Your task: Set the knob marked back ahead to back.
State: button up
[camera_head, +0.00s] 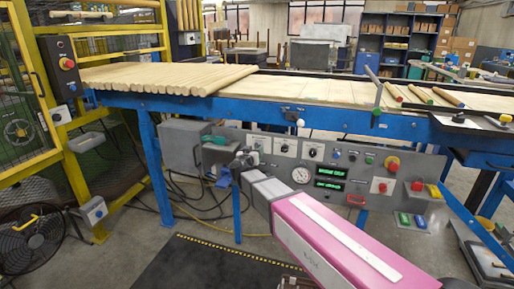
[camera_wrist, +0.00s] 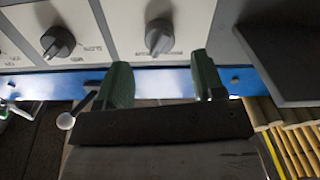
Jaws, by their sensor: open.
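In the wrist view two rotary knobs on pale plates show. In the head view my gripper (camera_head: 241,158) covers the panel's left part.
The control panel (camera_head: 345,205) carries more knobs, a round gauge (camera_head: 302,175), green displays (camera_head: 330,178) and a red mushroom button (camera_head: 392,164). A dark box (camera_wrist: 288,55) stands close on the right in the wrist view. Wooden rods (camera_head: 165,78) lie on the blue-framed bench above.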

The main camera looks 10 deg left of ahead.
aim_at(256, 146)
jog(key=w, duration=0.4)
jog(key=shift+w+d, duration=0.15)
jog(key=shift+w, duration=0.25)
jog(key=c, duration=0.9)
